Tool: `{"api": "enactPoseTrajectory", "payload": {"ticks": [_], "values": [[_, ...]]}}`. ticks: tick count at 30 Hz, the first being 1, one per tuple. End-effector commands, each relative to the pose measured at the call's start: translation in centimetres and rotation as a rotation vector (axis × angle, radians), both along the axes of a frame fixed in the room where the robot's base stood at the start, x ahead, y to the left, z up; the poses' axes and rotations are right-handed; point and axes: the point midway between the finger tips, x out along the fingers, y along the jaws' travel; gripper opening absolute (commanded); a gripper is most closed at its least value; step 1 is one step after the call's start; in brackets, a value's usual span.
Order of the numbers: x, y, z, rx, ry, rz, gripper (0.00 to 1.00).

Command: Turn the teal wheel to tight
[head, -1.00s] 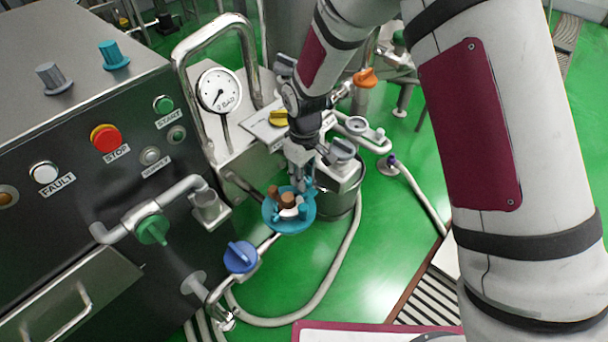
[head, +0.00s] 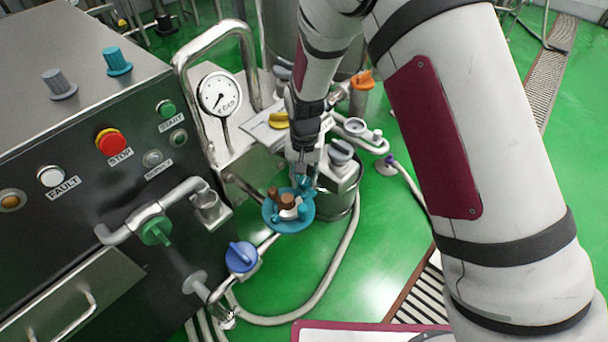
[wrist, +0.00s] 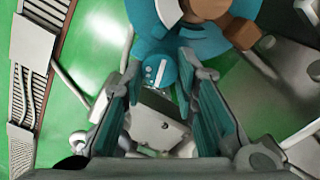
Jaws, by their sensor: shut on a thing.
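The teal wheel (head: 290,226) sits low, right of the dark machine cabinet, with a brown and white hub and upright teal pegs. My gripper (head: 303,178) comes down from above onto the wheel's far right side. In the wrist view the wheel (wrist: 190,42) shows at the top. My gripper (wrist: 160,78) has its two fingers on either side of a teal peg at the wheel's rim, closed on it. The fingers hide part of the peg. I cannot read any tight mark on the wheel.
A blue valve (head: 241,257) and a green valve (head: 155,231) are to the left. A pressure gauge (head: 220,93) stands behind, beside a bent steel pipe. A grey-knobbed valve (head: 341,151) is close at the right. A hose (head: 318,295) loops on the green floor.

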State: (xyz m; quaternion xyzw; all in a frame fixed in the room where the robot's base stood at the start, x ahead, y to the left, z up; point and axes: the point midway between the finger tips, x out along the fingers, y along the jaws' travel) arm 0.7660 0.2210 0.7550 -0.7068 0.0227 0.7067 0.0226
Motion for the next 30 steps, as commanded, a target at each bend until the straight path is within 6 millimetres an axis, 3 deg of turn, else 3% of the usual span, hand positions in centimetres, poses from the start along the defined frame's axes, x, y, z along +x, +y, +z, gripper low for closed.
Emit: {"api": "enactPoseTrajectory", "payload": {"ticks": [13, 30], "values": [[-0.04, -0.12, 0.04, 0.000, 0.000, -0.285, 0.00], [-0.05, -0.10, -0.01, 0.000, 0.000, -0.353, 0.00]]}}
